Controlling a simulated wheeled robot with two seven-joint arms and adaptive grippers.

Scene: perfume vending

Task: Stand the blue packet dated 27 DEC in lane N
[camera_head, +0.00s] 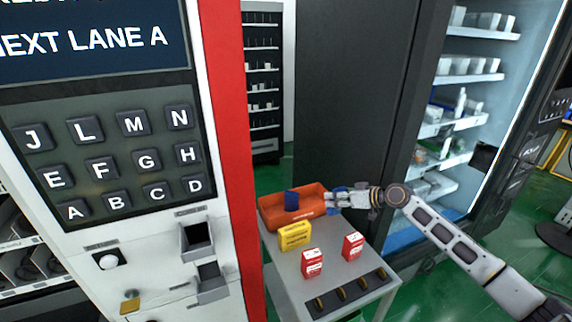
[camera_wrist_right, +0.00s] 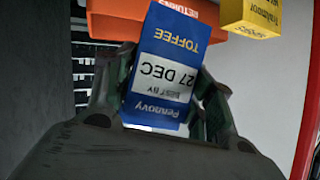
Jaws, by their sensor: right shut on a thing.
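A blue packet (camera_wrist_right: 170,65) marked Pennovy TOFFEE, best by 27 DEC, is between the fingers of my right gripper (camera_wrist_right: 155,100) in the right wrist view; its print appears upside down. In the head view my right gripper (camera_head: 333,200) is beside the right end of an orange bin (camera_head: 312,212), with blue showing around its fingers. Another blue object (camera_head: 291,200) stands at the bin; I cannot read it. An N key (camera_head: 179,117) is at the keypad's upper right. I cannot make out a shelf lane marked N. My left gripper is out of view.
A yellow packet (camera_head: 294,236) and two red packets (camera_head: 312,263) (camera_head: 352,246) stand on the grey table (camera_head: 335,275), with dark slots at its front. The keypad machine (camera_head: 100,200) stands at left. A lit, stocked cabinet (camera_head: 460,110) stands at right.

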